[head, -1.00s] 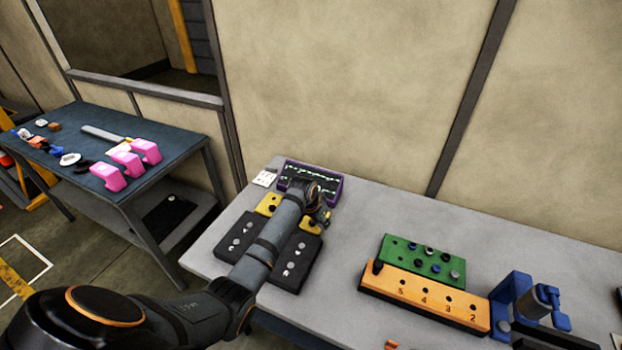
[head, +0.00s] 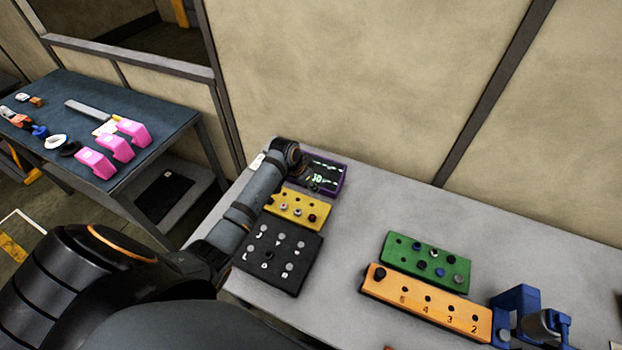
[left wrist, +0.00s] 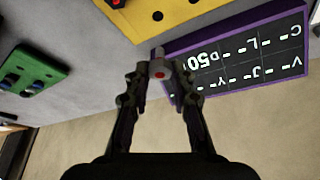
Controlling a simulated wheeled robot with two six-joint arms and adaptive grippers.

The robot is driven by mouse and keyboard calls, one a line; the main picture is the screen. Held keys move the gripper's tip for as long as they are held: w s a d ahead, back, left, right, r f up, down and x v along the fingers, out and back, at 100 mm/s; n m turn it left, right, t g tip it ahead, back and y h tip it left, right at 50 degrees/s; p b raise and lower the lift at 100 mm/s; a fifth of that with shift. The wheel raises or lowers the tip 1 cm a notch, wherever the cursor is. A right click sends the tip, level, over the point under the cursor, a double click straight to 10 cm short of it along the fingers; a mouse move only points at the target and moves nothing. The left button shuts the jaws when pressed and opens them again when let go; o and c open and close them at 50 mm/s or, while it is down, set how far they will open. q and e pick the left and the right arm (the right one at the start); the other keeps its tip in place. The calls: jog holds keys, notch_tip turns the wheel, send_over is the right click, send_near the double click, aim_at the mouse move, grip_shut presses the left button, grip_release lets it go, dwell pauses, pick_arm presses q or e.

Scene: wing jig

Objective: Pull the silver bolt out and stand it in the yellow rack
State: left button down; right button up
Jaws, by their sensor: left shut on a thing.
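My left gripper (left wrist: 160,85) is shut on a silver bolt (left wrist: 158,69) whose end shows a red dot in the left wrist view. The gripper also shows in the head view (head: 312,185), in front of the purple-framed panel at the back of the table, clear of the yellow rack. The yellow rack (head: 291,201) lies just in front of that panel, with holes and several bolts or pegs in its front row. Its edge also shows at the top of the left wrist view (left wrist: 140,22). The right gripper is out of view.
The purple-framed panel (head: 343,181) shows lit letters. A black lettered block (head: 270,247) lies in front of the yellow rack. A green rack (head: 405,261), an orange numbered block (head: 415,302) and a blue fixture (head: 513,300) stand to the right. Grey table between is bare.

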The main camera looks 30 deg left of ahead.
pick_arm(q)
jog(key=shift+s+d+f, duration=0.2)
jog(key=shift+s+f, duration=0.15)
jog(key=shift+f, duration=0.3)
jog(key=f+b, duration=0.4)
jog(key=shift+w+a+f, duration=0.15)
jog(key=shift+w+f, duration=0.15)
jog(key=shift+f, duration=0.05)
jog(key=shift+f+b, duration=0.1)
jog(key=shift+b, duration=0.35)
jog(key=shift+s, duration=0.1)
jog(key=shift+p, duration=0.4)
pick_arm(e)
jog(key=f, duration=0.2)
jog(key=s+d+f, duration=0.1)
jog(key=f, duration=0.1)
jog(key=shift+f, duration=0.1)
